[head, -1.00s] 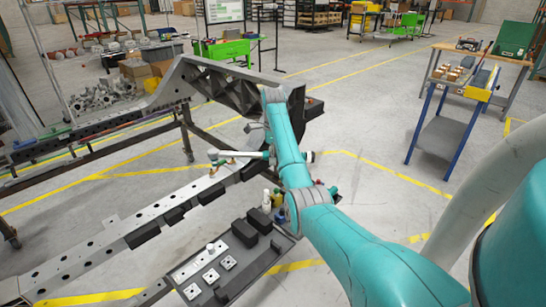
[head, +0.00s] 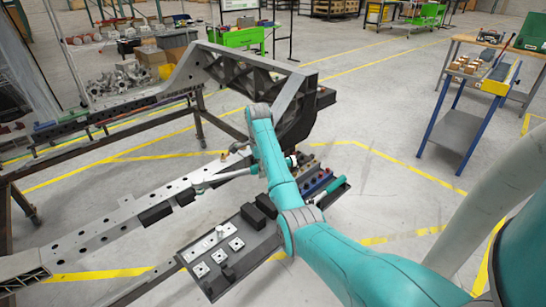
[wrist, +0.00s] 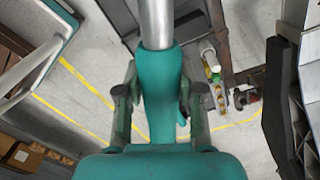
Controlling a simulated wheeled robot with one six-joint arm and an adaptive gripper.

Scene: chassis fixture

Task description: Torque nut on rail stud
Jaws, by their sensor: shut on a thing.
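My gripper (wrist: 160,100) is shut on the teal handle of a long tool, a wrench by its look (wrist: 158,75). Its silver shaft runs away from the fingers in the wrist view. In the head view the silver shaft (head: 228,176) reaches left from behind my arm, over the perforated grey rail (head: 118,222), its far end near the rail's edge. I cannot tell whether that end touches anything. A small brass-coloured fitting (head: 224,155) stands near the rail's far end. The nut and stud are too small to make out surely.
A dark tray (head: 205,286) with square plates and black blocks lies just right of the rail. A teal-handled item (head: 331,190) lies at its far end. The angled chassis frame (head: 225,65) rises behind. A blue-legged workbench (head: 452,130) stands right, with clear floor between.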

